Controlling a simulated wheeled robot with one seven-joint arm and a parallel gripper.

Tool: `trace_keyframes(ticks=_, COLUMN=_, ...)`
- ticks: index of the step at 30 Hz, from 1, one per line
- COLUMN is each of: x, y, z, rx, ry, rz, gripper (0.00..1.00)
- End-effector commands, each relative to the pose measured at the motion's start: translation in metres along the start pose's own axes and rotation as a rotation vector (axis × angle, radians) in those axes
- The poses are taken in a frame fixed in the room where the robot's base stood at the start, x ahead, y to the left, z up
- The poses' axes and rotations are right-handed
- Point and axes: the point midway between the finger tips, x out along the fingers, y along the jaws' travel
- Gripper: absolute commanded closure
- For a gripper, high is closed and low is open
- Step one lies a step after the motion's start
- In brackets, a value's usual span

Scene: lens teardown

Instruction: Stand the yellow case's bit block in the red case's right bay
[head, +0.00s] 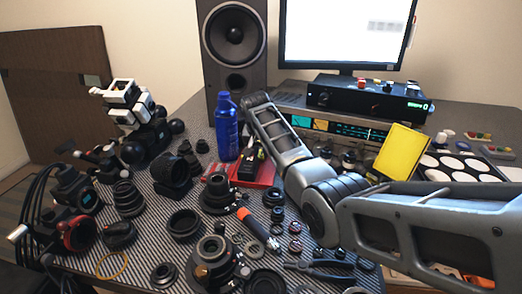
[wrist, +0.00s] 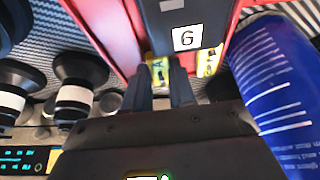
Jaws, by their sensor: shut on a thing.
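In the wrist view, my gripper (wrist: 164,88) is shut on a small yellow block (wrist: 159,70) with dark markings, which I take for the bit block. The fingers hide much of it. It is right beside a black piece labelled "G" (wrist: 186,38), between walls of the red case (wrist: 108,28). I cannot tell whether the block rests on the case floor. In the head view the red case (head: 268,174) lies on the table's middle, partly behind my arm. The yellow case's raised lid (head: 400,153) shows at right; its inside is hidden.
A blue bottle (head: 227,128) stands close beside the red case, and in the wrist view it (wrist: 275,80) is close to my gripper's right. Several lens parts crowd the table in front and left. A speaker (head: 235,45) and radio (head: 345,128) stand behind.

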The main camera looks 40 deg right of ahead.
Motion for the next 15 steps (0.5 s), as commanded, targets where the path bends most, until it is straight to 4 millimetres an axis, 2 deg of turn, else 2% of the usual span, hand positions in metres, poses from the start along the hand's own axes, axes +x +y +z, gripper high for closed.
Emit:
trace_keyframes(ticks=4, x=0.0014, y=0.0, z=0.0006, rx=0.0, ry=0.0, rz=0.0, gripper=1.0)
trace_keyframes(ticks=5, x=0.0016, y=0.0001, z=0.0009, rx=0.0, ry=-0.001, rz=0.0, gripper=0.73)
trace_keyframes(ticks=12, x=0.0018, y=0.0004, z=0.001, rx=0.0, ry=-0.001, rz=0.001, gripper=0.5)
trace_keyframes(ticks=15, x=0.0016, y=0.0004, z=0.0009, rx=0.0, ry=-0.001, rz=0.001, gripper=0.5)
